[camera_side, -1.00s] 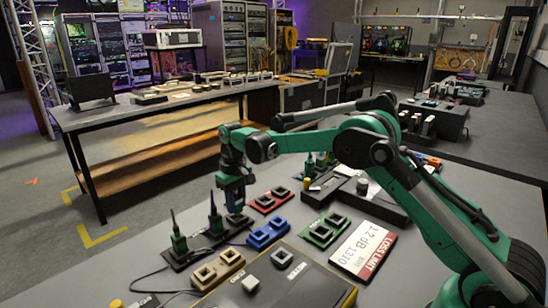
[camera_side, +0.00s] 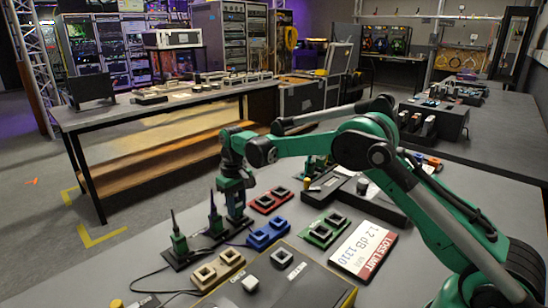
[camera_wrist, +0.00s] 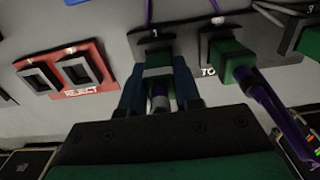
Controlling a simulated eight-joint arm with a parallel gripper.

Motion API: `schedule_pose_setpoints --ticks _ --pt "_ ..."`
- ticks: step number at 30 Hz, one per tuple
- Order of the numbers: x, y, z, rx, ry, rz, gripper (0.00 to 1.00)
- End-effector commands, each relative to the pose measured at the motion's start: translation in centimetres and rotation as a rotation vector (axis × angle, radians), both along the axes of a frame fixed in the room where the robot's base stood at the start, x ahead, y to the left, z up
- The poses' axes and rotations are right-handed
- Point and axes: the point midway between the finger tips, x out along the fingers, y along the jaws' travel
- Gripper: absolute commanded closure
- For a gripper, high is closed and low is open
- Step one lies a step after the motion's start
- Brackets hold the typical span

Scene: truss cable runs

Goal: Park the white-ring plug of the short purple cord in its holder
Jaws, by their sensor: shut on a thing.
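In the wrist view my gripper (camera_wrist: 158,80) has its two blue-grey fingers shut on a plug (camera_wrist: 158,93) with a pale ring and a dark purple part. The plug's green body is at a black holder (camera_wrist: 152,47) marked 1; whether it is fully seated cannot be told. A purple cord (camera_wrist: 149,12) runs up behind that holder. In the side view my gripper (camera_side: 236,210) is low over the right end of the black holder strip (camera_side: 195,250), and its fingers hide most of the plug.
Another green plug (camera_wrist: 235,62) with a purple cord stands close on the right. A red REJECT block (camera_wrist: 65,72) lies left. Two more upright plugs (camera_side: 180,242) stand along the strip. A blue block (camera_side: 268,234) and tan block (camera_side: 218,269) lie near it.

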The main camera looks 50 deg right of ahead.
Motion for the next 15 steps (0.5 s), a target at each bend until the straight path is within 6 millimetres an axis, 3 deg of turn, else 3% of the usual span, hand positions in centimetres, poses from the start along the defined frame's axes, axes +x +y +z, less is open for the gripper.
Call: schedule_pose_setpoints --ticks 15 --pt "0.00 0.00 -0.78 0.000 0.000 0.000 1.00"
